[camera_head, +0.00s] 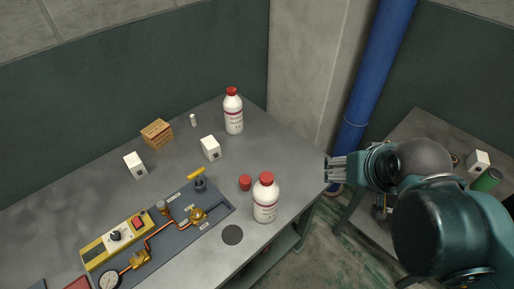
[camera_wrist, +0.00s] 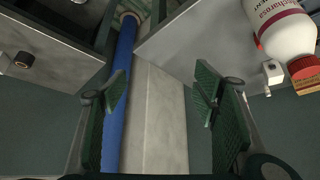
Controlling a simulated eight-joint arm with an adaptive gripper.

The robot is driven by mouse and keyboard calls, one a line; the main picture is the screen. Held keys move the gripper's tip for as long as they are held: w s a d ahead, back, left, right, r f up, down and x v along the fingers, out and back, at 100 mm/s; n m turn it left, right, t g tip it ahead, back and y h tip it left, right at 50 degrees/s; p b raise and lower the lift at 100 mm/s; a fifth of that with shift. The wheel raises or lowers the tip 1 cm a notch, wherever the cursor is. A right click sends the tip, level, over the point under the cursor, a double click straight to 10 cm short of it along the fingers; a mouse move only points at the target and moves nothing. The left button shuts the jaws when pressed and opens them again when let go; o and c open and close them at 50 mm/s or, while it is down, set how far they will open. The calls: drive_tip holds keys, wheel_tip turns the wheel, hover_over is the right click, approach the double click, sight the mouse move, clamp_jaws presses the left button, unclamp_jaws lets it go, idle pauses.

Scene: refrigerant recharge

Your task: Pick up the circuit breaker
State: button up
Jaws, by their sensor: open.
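No part is clearly labelled as the circuit breaker. Small white block-shaped items with a dark mark stand on the left bench, one at the back left (camera_head: 135,165) and one nearer the middle (camera_head: 210,148). Another white block (camera_head: 477,161) is on the right-hand bench. I cannot tell which of them is the breaker. My gripper (camera_head: 337,170) is open and empty, off the right edge of the left bench. In the wrist view its two fingers (camera_wrist: 163,92) are apart, with only the wall and pipe behind them.
The left grey bench (camera_head: 100,190) holds two red-capped white bottles (camera_head: 233,112) (camera_head: 265,200), a brown box (camera_head: 157,133) and a panel with copper pipes and a gauge (camera_head: 108,280). A blue pipe (camera_head: 370,80) stands behind my gripper.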

drive_tip(key=w+a+r+n+g+p, duration=0.2)
drive_tip(key=w+a+r+n+p, duration=0.2)
drive_tip(key=w+a+n, duration=0.55)
drive_tip(key=n+g+h+p, duration=0.25)
drive_tip(key=n+p, duration=0.65)
drive_tip(key=n, duration=0.7)
hover_over(208, 142)
drive_tip(key=s+a, duration=0.2)
wheel_tip(208, 142, down, 13)
drive_tip(key=shift+w+f+h, duration=0.15)
drive_tip(key=shift+f+h, duration=0.1)
drive_tip(key=shift+h, duration=0.3)
drive_tip(key=shift+x, duration=1.3)
